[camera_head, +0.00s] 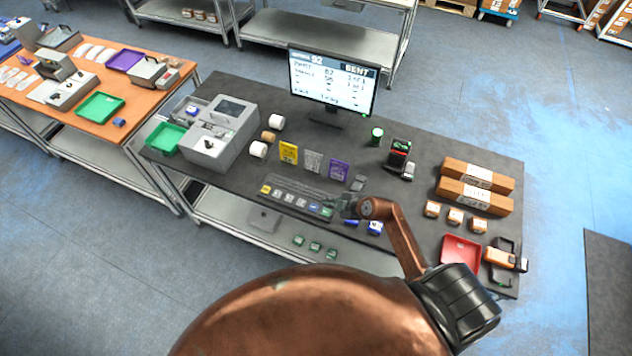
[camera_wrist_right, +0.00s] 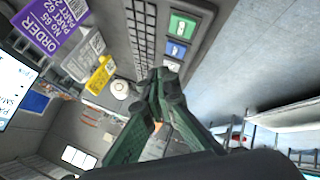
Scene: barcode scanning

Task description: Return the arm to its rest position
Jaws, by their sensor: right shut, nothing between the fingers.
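My right arm, copper with a black joint, reaches across the lower right of the head view to the front edge of the dark workbench (camera_head: 400,240). My right gripper (camera_head: 343,205) is small and partly hidden behind the wrist there, over the right end of the keyboard (camera_head: 285,195). In the right wrist view its dark green fingers (camera_wrist_right: 157,95) meet at the tips, shut and empty. The keyboard (camera_wrist_right: 145,35) and its coloured keys lie beyond the fingertips. My left gripper is in neither view.
A monitor (camera_head: 333,80) stands at the back. Yellow, grey and purple order cards (camera_head: 339,170) stand behind the keyboard. A grey printer (camera_head: 220,135) is at left. Long boxes (camera_head: 475,195), a red tray (camera_head: 460,250) and an orange scanner (camera_head: 502,258) are at right.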

